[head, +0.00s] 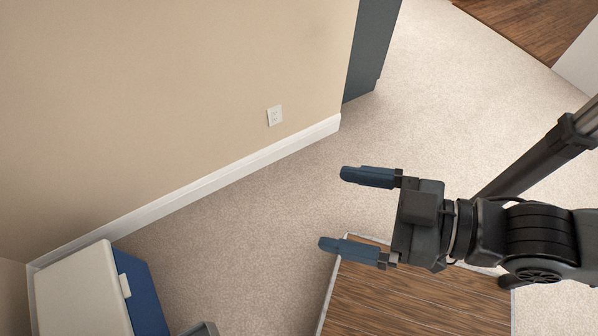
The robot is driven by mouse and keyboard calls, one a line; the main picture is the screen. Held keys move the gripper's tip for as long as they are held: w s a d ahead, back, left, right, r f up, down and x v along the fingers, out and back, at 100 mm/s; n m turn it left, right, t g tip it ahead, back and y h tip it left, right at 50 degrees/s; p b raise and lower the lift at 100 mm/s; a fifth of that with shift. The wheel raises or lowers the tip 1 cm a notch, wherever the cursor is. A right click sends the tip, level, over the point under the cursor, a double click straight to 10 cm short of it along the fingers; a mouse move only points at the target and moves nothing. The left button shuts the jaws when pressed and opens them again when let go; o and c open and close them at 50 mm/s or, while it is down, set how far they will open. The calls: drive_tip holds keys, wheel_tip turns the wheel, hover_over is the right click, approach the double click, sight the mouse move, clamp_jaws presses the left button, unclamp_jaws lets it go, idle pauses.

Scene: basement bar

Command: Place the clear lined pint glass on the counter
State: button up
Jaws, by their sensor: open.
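My gripper (335,210) is at the right of the head view, pointing left. Its two blue fingers are spread apart, with nothing between them but a view of the carpet. It hangs above the carpet, and its lower finger overlaps the edge of a wooden surface in the picture. No clear lined pint glass shows in this view. I cannot identify the counter; a wooden-topped surface (410,305) with a light rim lies below my gripper, and I cannot tell what it is.
A beige wall (180,90) with an outlet (274,115) and white baseboard runs along the left. A white-lidded blue cooler-like box (85,295) stands in the lower left corner. A dark grey upright piece (370,50) stands at the wall's end. Carpet (250,240) between is clear.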

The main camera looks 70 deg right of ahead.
drive_tip(key=w+a+f+n+y+b, duration=0.3)
drive_tip(key=w+a+y, duration=0.4)
drive_tip(key=w+a, duration=0.9)
drive_tip(key=w+a+r+n+g+y, duration=0.1)
drive_tip(key=w+a+r+n+y, duration=0.1)
drive_tip(key=a, duration=0.7)
drive_tip(key=w+a+r+n+g+y, duration=0.1)
drive_tip(key=w+a+r, duration=0.3)
drive_tip(key=a, duration=0.5)
drive_tip(key=w+a+r+n+g+y, duration=0.1)
drive_tip(key=w+a+r+n+y, duration=0.2)
drive_tip(key=w+a, duration=0.3)
drive_tip(key=shift+w+a+n+y+p, duration=0.3)
drive_tip(key=shift+a+n+p, duration=0.15)
drive_tip(key=shift+a, duration=1.3)
drive_tip(key=c, duration=1.5)
drive_tip(key=shift+c, duration=1)
